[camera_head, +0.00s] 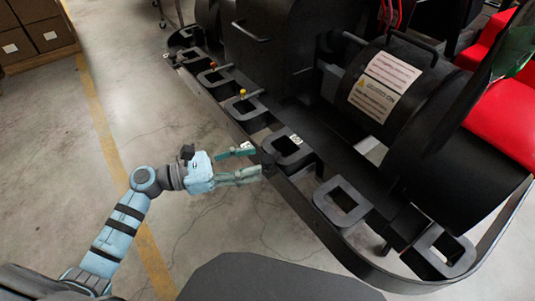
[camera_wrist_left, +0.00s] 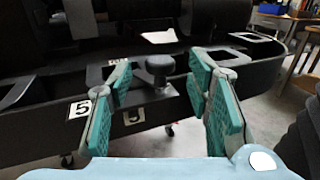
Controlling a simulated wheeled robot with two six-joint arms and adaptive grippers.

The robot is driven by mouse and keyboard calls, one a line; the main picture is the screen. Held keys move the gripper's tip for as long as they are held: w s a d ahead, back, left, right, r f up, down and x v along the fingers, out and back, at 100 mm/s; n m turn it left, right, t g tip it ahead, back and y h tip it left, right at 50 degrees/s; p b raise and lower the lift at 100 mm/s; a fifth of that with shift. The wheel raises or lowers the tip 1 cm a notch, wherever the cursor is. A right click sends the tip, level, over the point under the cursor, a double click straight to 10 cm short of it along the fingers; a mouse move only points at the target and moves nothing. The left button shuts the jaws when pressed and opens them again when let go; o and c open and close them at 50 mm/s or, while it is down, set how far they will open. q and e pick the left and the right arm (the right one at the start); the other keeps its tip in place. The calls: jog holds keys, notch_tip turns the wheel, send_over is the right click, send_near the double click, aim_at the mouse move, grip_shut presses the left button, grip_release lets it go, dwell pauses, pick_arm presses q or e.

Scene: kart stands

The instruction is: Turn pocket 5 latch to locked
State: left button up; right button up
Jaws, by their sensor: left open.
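My left gripper (camera_head: 254,161) reaches in from the left at the edge of the black kart stand rail (camera_head: 229,116). It is open. In the left wrist view a black round-headed latch knob (camera_wrist_left: 160,68) stands between the spread green fingers, which appear apart from it. A white label with a 5 (camera_wrist_left: 80,109) is on the rail left of the knob, partly behind the left finger. A second label (camera_wrist_left: 134,115) sits below the knob. A square pocket frame (camera_head: 288,149) lies just beyond the fingertips in the head view. My right gripper is not in view.
Other pockets line the rail, including one with a yellow knob (camera_head: 242,93) and one with a red knob (camera_head: 213,66). A black drum with warning labels (camera_head: 385,86) rises behind. Red seats (camera_head: 503,115) are at the right. The concrete floor (camera_head: 190,235) around my arm is clear.

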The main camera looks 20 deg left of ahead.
aim_at(268, 158)
pick_arm(q)
jog(key=x, duration=0.5)
jog(key=shift+c, duration=0.5)
